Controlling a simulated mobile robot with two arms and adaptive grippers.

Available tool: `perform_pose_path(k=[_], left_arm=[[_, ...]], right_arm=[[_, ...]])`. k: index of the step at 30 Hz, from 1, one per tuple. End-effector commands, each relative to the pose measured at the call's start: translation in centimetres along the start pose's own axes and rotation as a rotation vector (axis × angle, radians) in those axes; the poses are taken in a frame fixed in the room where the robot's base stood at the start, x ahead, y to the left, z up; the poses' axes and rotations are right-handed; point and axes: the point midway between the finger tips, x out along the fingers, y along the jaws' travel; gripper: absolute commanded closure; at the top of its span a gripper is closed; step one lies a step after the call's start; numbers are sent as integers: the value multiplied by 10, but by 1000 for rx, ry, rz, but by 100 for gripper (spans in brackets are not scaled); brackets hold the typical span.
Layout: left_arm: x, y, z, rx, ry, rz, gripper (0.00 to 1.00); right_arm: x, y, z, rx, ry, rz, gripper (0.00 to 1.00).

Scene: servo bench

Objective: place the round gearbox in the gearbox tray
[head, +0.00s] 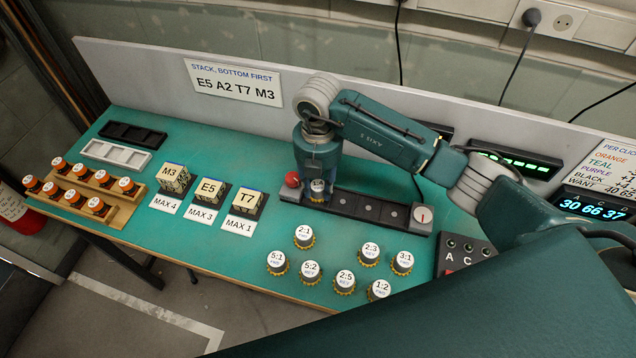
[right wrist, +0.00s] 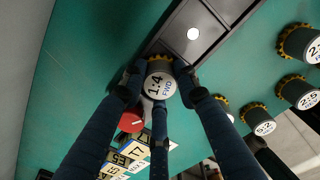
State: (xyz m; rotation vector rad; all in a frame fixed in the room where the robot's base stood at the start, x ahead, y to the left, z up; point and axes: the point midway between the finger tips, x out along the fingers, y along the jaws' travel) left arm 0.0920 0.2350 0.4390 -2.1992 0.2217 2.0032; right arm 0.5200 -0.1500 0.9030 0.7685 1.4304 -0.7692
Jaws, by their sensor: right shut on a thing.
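My right gripper (head: 317,188) points down at the left end of a long dark tray (head: 357,208), which I take to be the gearbox tray. It is shut on a round gearbox (right wrist: 160,87) with a white top marked 1:4 FWD and a yellow toothed rim. The gearbox also shows between the fingers in the head view (head: 317,184). It is upright at the tray's leftmost place; I cannot tell whether it is fully seated. The tray's other places show pale dots and look empty. My left gripper is out of view.
A red knob (head: 292,180) is close left of the gripper, and a white dial (head: 423,215) is at the tray's right end. Several round gearboxes (head: 303,236) stand in front. Marked blocks (head: 209,190) and orange-capped parts on wooden racks (head: 97,205) are left.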

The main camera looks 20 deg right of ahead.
Motion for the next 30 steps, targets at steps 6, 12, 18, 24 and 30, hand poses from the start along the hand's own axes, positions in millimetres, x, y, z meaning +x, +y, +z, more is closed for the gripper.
perform_pose_path(k=[6, 12, 18, 24, 30], left_arm=[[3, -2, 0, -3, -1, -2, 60], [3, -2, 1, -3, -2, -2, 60], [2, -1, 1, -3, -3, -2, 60], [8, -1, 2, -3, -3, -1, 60], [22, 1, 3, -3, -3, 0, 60]], right_arm=[[2, 0, 0, 0, 0, 1, 98], [3, 0, 0, 0, 0, 0, 62], [1, 0, 0, 0, 1, 0, 62], [-17, 2, 0, 0, -1, 5, 62], [-60, 2, 0, -1, -2, 7, 62]])
